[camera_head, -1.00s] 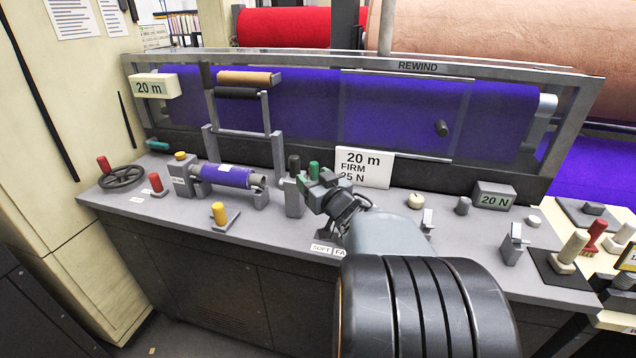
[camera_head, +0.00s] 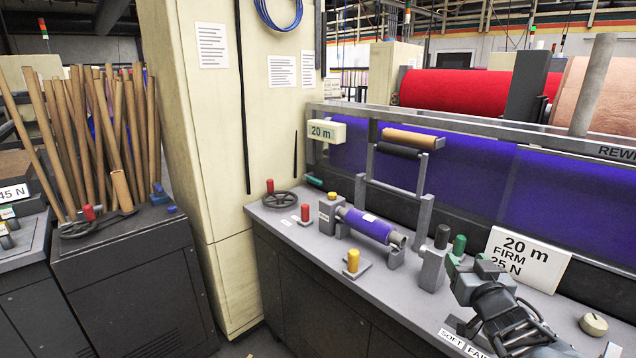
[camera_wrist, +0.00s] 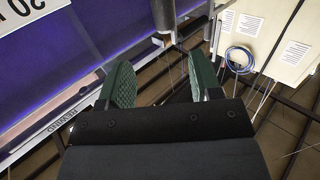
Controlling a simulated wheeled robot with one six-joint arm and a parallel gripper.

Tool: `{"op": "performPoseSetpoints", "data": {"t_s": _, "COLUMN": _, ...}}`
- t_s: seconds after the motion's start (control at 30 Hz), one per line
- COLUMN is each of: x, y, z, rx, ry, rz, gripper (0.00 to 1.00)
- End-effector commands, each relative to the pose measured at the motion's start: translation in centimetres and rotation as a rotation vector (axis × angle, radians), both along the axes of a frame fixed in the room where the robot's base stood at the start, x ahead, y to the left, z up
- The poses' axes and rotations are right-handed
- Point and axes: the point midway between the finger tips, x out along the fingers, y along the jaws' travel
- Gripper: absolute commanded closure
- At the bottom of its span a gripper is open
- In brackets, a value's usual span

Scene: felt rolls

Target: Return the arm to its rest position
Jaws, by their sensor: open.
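My gripper (camera_head: 472,268) is at the lower right in the head view, above the grey console top, close to a green-topped post and the white "20 m FIRM 25 N" card (camera_head: 527,257). In the wrist view its two green-padded fingers (camera_wrist: 160,82) stand apart with nothing between them. Beyond the fingers the wrist view shows the purple felt (camera_wrist: 55,70) and a grey post.
The console (camera_head: 320,258) carries a small purple roll (camera_head: 367,225), a handwheel (camera_head: 280,199), a yellow knob (camera_head: 353,261) and a red knob. A cream cabinet (camera_head: 210,130) stands left of it. Cardboard tubes (camera_head: 105,140) stand in a bundle at far left.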

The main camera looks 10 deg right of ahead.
Motion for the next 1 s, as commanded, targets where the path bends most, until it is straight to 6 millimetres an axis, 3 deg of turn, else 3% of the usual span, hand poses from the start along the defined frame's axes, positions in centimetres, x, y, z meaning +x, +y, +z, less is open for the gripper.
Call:
{"op": "performPoseSetpoints", "data": {"t_s": 0.1, "x": 0.5, "y": 1.1, "z": 1.2, "rx": -0.007, "ry": 0.092, "rz": -0.069, "gripper": 0.42}}
{"op": "performPoseSetpoints", "data": {"t_s": 0.27, "x": 0.0, "y": 4.0, "z": 1.3, "rx": 0.013, "ry": 0.333, "rz": -0.160, "gripper": 0.42}}
{"op": "performPoseSetpoints", "data": {"t_s": 0.43, "x": -2.7, "y": 9.1, "z": 0.3, "rx": 0.060, "ry": 0.650, "rz": -0.143, "gripper": 0.42}}
{"op": "performPoseSetpoints", "data": {"t_s": 0.7, "x": -8.8, "y": 17.0, "z": -0.5, "rx": 0.104, "ry": 1.060, "rz": 0.046, "gripper": 0.42}}
{"op": "performPoseSetpoints", "data": {"t_s": 0.83, "x": -10.8, "y": 19.0, "z": -0.5, "rx": 0.108, "ry": 1.164, "rz": 0.119, "gripper": 0.42}}
{"op": "performPoseSetpoints", "data": {"t_s": 1.0, "x": -11.9, "y": 19.9, "z": -0.6, "rx": 0.110, "ry": 1.215, "rz": 0.157, "gripper": 0.42}}
